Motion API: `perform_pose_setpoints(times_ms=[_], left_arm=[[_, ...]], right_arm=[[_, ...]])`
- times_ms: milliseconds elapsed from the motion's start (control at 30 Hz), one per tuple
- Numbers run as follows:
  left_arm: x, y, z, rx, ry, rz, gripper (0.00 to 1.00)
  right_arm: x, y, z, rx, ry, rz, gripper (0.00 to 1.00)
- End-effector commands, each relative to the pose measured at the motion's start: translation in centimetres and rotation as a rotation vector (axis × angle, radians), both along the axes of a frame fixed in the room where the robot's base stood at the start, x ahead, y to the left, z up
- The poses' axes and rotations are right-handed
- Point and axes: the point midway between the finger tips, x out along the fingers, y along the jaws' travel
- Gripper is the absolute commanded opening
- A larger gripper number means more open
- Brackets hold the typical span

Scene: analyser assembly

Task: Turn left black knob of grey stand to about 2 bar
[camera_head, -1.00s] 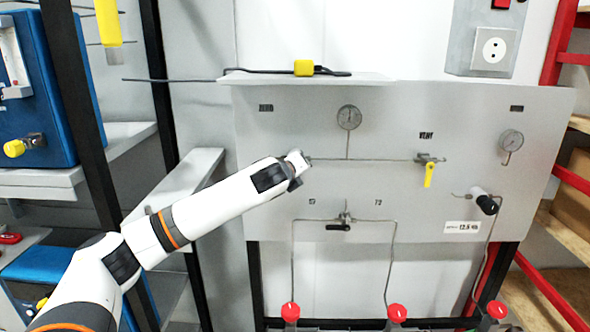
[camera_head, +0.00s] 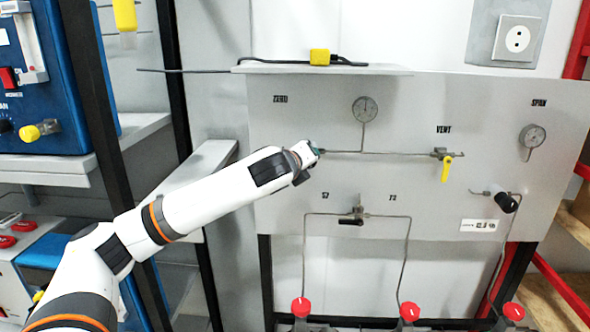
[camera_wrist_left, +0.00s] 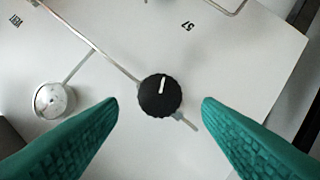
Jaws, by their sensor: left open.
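The grey stand's panel (camera_head: 290,200) stands in front of me. In the left wrist view, the left black knob (camera_wrist_left: 160,95) is a round black knob with a white pointer line, on a thin pipe. It lies between the green fingertips of my open left gripper (camera_wrist_left: 160,108), apart from both. In the head view my left gripper (camera_head: 316,150) reaches the panel's left part and hides this knob. A round gauge (camera_head: 365,109) sits above the pipe to the right; it also shows in the wrist view (camera_wrist_left: 53,100), its reading too small to tell. My right gripper is not in view.
A yellow VENT valve handle (camera_head: 447,168), a second gauge (camera_head: 532,136) and another black knob (camera_head: 507,203) are further right on the panel. A black-handled valve (camera_head: 352,221) sits below. Red knobs (camera_head: 301,308) line the bottom. A blue device (camera_head: 40,80) stands left.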

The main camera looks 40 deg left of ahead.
Motion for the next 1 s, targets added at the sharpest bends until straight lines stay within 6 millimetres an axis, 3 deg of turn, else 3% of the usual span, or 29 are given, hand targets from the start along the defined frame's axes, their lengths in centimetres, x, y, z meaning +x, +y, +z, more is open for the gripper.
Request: perform_pose_setpoints(times_ms=[100,333,1000], left_arm=[[-2.4,-0.6,0.5,0.003,-0.004,0.000,0.59],[-5.3,-1.5,1.7,0.001,-0.002,0.001,0.59],[-5.8,-1.8,1.8,-0.001,0.000,0.000,0.59]], right_arm=[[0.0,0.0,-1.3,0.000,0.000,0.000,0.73],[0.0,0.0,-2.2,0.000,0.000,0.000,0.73],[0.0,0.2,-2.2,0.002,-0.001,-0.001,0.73]])
